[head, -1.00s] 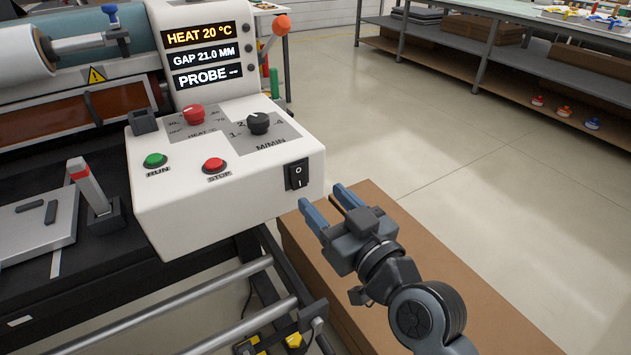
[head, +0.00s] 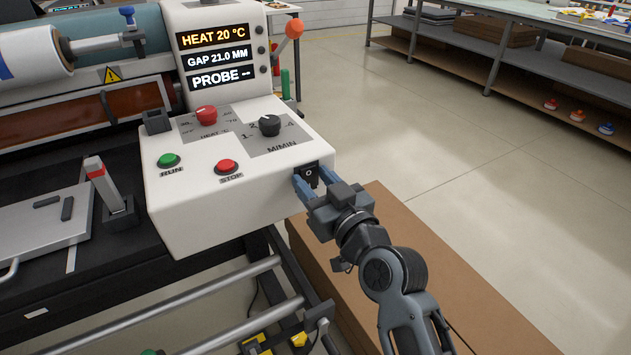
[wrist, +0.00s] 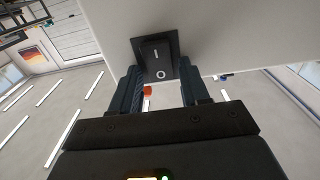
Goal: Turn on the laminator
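The laminator's control box (head: 230,205) is white and shows at the left of the head view. A black rocker switch (head: 312,170) is set in its right front face, partly hidden by my gripper. The wrist view shows the switch (wrist: 157,50) with a line mark above a circle mark. My gripper (head: 311,182) is open, its two blue fingers spread on either side of the switch with nothing held. In the wrist view the fingers (wrist: 161,88) reach to the switch's lower part. I cannot tell whether they touch the panel.
The box top has a green RUN button (head: 169,160), a red STOP button (head: 226,167), a red heat knob (head: 206,113) and a black speed knob (head: 269,124). The lit display (head: 216,58) reads HEAT 20 °C. A brown box (head: 400,265) lies below my arm.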

